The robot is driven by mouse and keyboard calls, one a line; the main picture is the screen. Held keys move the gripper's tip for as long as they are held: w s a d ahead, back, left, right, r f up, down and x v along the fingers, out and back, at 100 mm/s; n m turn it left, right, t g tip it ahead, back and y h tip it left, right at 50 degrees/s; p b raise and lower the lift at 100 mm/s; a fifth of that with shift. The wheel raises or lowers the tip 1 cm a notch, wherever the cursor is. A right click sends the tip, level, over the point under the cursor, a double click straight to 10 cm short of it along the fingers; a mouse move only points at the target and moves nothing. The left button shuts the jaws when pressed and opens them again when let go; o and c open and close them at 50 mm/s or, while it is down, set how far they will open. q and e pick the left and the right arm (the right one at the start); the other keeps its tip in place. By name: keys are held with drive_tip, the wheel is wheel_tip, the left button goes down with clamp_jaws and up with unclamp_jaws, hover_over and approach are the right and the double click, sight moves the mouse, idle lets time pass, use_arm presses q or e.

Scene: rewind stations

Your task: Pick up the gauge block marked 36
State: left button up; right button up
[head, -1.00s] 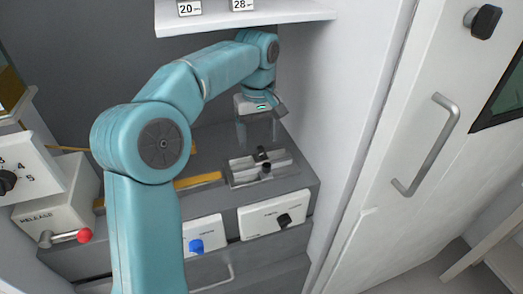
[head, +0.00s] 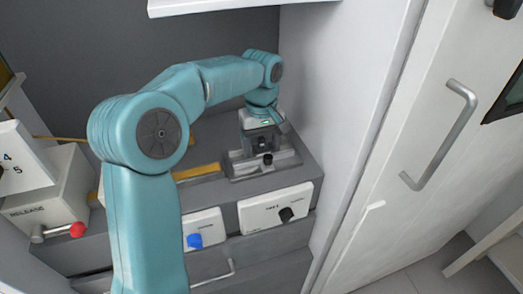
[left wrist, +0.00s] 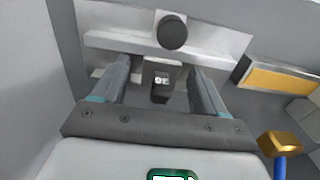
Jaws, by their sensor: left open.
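A small dark block (left wrist: 160,88) with a pale label shows in the left wrist view, between my two fingers. The label looks like 36 upside down, but it is tiny and blurred. My left gripper (left wrist: 161,92) is open, with one finger on each side of the block and a visible gap to each. In the head view my left gripper (head: 262,145) points down over the grey metal fixture (head: 286,163) on the bench, and the block is partly hidden there. My right gripper is not in view.
A black round knob (left wrist: 172,30) stands on the fixture near the block. A yellow strip (head: 197,171) lies left of it. Panels with a blue knob (head: 195,240) and a black knob (head: 286,214) are below. A red-ended release lever (head: 76,230) is at left, a wall close right.

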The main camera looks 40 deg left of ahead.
use_arm(q)
drive_tip(key=shift+s+r, duration=0.1)
drive_tip(key=shift+c, duration=0.9)
drive_tip(key=c, duration=1)
drive_tip(key=shift+c, duration=0.5)
drive_tip(key=shift+r, duration=0.1)
